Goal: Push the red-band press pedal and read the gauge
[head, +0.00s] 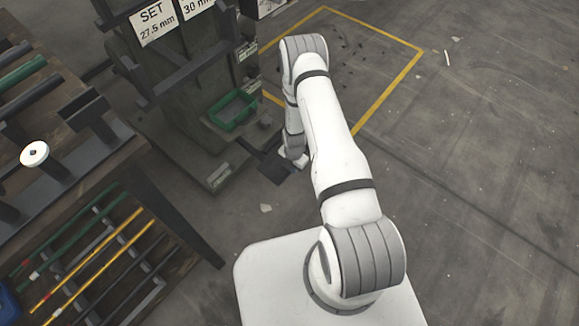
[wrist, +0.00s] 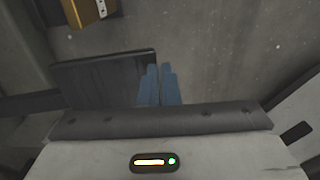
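A rivet press (head: 165,75) stands at the upper left of the head view, with white signs reading "SET 27.5 mm" and "30 mm". A dark flat pedal (head: 272,168) juts out low at its foot. In the wrist view the pedal plate (wrist: 95,82) lies left of and beside my gripper (wrist: 160,68). Its two bluish fingers are together with nothing between them, overlapping the pedal's right edge in the picture. I cannot tell whether they touch it. No red band or gauge face shows in either view.
A green bin (head: 232,110) sits on the press's lower ledge. A rack (head: 75,190) with bars and rods stands at the left. Yellow floor lines (head: 390,90) mark an area behind my arm. An orange block (wrist: 88,10) shows at the wrist view's top.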

